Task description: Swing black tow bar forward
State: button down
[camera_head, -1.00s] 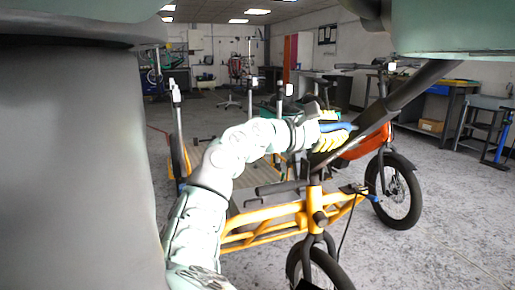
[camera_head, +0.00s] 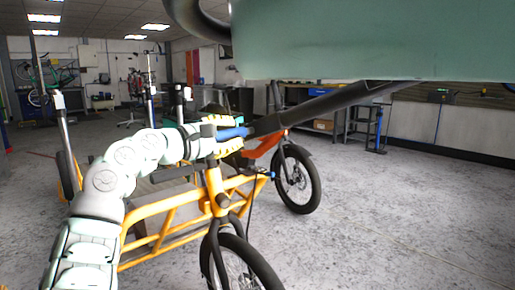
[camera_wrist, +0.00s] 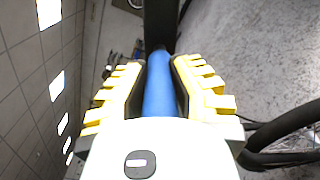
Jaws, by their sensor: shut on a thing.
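The black tow bar (camera_head: 330,102) runs from my gripper up to the right in the head view, its far end at the edge of a pale green body. A blue grip section (camera_head: 232,133) is on its near end. My gripper (camera_head: 236,137) is shut around this blue section, with yellow ridged fingers on both sides. In the wrist view the blue section (camera_wrist: 158,88) lies between the two fingers, and the black bar (camera_wrist: 160,22) continues straight ahead. The pale green body hides the bar's far end.
A yellow cargo bike (camera_head: 178,218) stands just below my arm, its near wheel (camera_head: 240,268) at the bottom. An orange-fronted bike wheel (camera_head: 297,180) is beyond it. Workbenches (camera_head: 340,122) line the back. The grey floor at right (camera_head: 400,220) is clear.

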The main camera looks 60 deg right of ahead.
jog(key=shift+s, duration=0.15)
jog(key=c, duration=0.7)
grip_release()
jog(key=shift+d+f, duration=0.1)
jog(key=shift+c, duration=0.2)
jog(key=shift+w+a, duration=0.2)
jog(key=shift+a, duration=0.15)
jog(key=v, duration=1.1)
jog(key=shift+a, duration=0.2)
